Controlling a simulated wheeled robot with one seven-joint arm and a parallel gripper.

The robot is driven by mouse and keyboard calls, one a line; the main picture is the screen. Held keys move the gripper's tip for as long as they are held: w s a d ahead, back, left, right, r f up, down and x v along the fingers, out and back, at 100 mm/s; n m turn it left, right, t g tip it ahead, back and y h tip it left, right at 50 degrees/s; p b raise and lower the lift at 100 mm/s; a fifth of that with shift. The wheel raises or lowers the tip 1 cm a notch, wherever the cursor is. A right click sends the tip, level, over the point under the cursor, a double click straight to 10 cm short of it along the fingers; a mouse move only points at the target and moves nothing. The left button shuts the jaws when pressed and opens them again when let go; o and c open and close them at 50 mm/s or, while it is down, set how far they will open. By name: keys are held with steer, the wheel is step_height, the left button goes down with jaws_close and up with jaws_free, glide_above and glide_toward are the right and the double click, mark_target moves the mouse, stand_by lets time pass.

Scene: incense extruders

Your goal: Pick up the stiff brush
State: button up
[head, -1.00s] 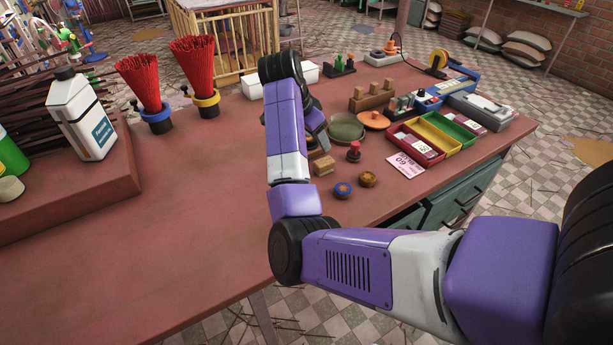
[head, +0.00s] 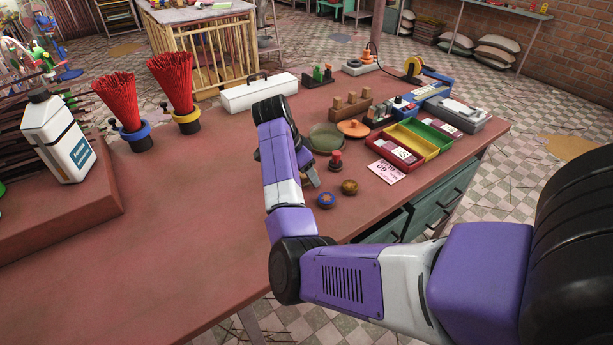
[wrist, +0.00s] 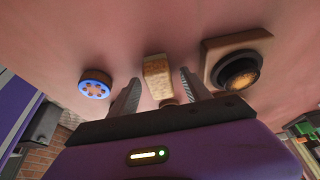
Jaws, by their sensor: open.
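A small tan block (wrist: 157,72), which looks like the stiff brush, lies on the red-brown table in the wrist view. My gripper (wrist: 160,86) is open, with one finger on each side of the block and visible gaps to it. I cannot tell how far down the fingers reach around it. In the head view my gripper (head: 311,174) is low over the table, left of the red-handled stamp (head: 336,160). The block is hidden there behind my arm and gripper.
A blue disc with holes (wrist: 95,83) and a square base with a dark round ring (wrist: 237,62) flank the gripper. The table's left front is clear (head: 180,240).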

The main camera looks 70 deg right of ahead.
steer(key=shift+c, duration=0.3)
jaws_close()
step_height(320, 180, up, 20)
stand_by(0.5)
